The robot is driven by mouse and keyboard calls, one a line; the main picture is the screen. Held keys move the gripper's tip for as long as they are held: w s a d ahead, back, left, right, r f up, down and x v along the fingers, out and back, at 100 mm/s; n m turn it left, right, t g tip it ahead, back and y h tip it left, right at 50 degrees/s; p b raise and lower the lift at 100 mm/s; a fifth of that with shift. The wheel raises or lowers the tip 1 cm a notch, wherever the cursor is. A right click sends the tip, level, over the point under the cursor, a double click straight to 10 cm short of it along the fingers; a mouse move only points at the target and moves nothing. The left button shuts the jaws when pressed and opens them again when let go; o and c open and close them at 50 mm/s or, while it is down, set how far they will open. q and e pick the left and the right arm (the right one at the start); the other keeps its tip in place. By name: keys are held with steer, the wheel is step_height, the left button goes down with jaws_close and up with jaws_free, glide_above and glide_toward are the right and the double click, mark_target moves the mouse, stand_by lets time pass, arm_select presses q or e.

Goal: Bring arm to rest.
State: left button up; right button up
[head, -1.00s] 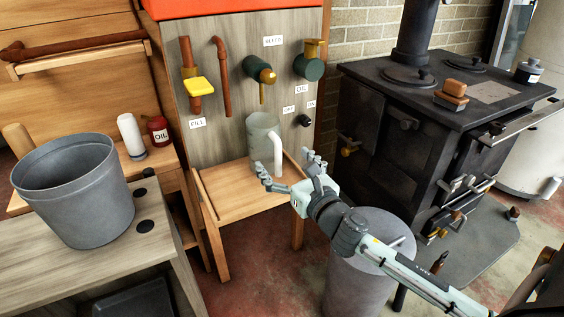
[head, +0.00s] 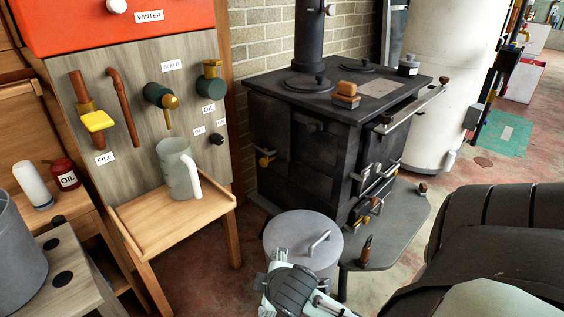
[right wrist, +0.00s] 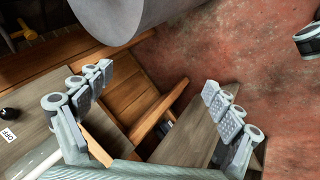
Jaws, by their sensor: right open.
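My right gripper (right wrist: 157,104) is open in the right wrist view, with nothing between its padded fingers. Behind the fingers lie wooden furniture and the red-brown floor. In the head view, part of my right arm (head: 292,290) shows at the bottom middle, overlapping the front of the grey lidded bin; its fingers cannot be made out there. A large dark part of my right arm (head: 480,250) fills the lower right. My left gripper is in neither view.
A translucent jug (head: 178,170) stands on the small wooden stand (head: 150,222) under the taps. The lidded bin (head: 300,240) stands before the black stove (head: 330,130). A grey bucket (head: 18,250) is at the left. Open floor (head: 205,278) lies between the stand and bin.

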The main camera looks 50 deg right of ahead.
steer(key=s+a+f+m+g+y, duration=0.1)
steer(key=s+a+f+m+g, duration=0.1)
steer(key=s+m, duration=0.3)
steer(key=shift+s+a+f+g+y, duration=0.15)
steer(key=shift+s+a+g+y, duration=0.25)
steer(key=shift+s+a, duration=0.5)
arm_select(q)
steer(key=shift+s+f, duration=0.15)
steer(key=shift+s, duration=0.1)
arm_select(e)
steer(key=shift+s+d, duration=0.1)
steer(key=shift+d, duration=0.05)
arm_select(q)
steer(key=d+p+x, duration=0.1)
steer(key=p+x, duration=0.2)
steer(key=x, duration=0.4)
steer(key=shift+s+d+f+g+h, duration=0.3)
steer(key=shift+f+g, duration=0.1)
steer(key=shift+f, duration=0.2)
arm_select(e)
steer(key=s+a+x, duration=0.1)
steer(key=x, duration=0.7)
steer(key=shift+a+f+g, duration=0.2)
steer(key=shift+a+g, duration=0.05)
steer(key=shift+g, duration=0.05)
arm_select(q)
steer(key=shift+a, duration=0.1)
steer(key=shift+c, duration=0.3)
